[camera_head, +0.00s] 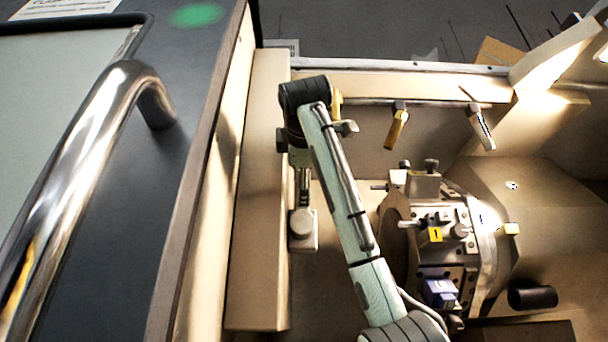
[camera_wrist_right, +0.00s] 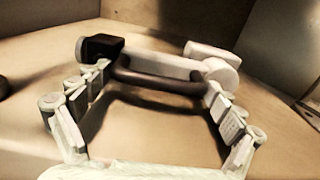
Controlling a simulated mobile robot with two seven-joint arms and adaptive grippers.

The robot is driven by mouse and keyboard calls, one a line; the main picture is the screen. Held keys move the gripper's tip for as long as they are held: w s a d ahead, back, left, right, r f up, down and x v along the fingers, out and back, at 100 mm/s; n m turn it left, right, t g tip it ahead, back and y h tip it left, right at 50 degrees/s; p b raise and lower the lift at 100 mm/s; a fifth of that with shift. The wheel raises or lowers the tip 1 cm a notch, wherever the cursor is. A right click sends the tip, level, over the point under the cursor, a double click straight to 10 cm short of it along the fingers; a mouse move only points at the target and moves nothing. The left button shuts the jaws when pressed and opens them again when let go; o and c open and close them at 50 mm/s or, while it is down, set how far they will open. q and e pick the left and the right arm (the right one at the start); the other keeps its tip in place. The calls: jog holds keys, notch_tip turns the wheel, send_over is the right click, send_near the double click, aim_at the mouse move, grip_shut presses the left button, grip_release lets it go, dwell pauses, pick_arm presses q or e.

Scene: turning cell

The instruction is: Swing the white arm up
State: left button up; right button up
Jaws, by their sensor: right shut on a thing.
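In the right wrist view the white arm (camera_wrist_right: 160,64) runs across the picture from a black block (camera_wrist_right: 100,48) on the left to a rounded white end (camera_wrist_right: 216,72) on the right. A dark, bowed handle (camera_wrist_right: 160,84) sits along its near side. My right gripper (camera_wrist_right: 160,86) has one finger at each end of this handle and is shut on it. In the head view my right gripper is mostly hidden below its black wrist, and a pale block (camera_head: 302,232) shows just below it by the left wall. My left gripper is not in view.
A machine fixture with a yellow label 1 (camera_head: 435,235) stands right of my arm. Two small nozzle-like parts (camera_head: 397,128) (camera_head: 481,128) hang from a rail behind. The grey door with its shiny bar handle (camera_head: 85,165) bounds the left side. Bare floor lies left of the fixture.

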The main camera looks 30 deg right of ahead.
jog(key=shift+r, duration=0.2)
jog(key=o, duration=1.3)
jog(key=shift+o, duration=0.2)
jog(key=v, duration=0.7)
jog(key=shift+s, duration=0.3)
jog(key=shift+a, duration=0.15)
jog(key=shift+f, duration=0.1)
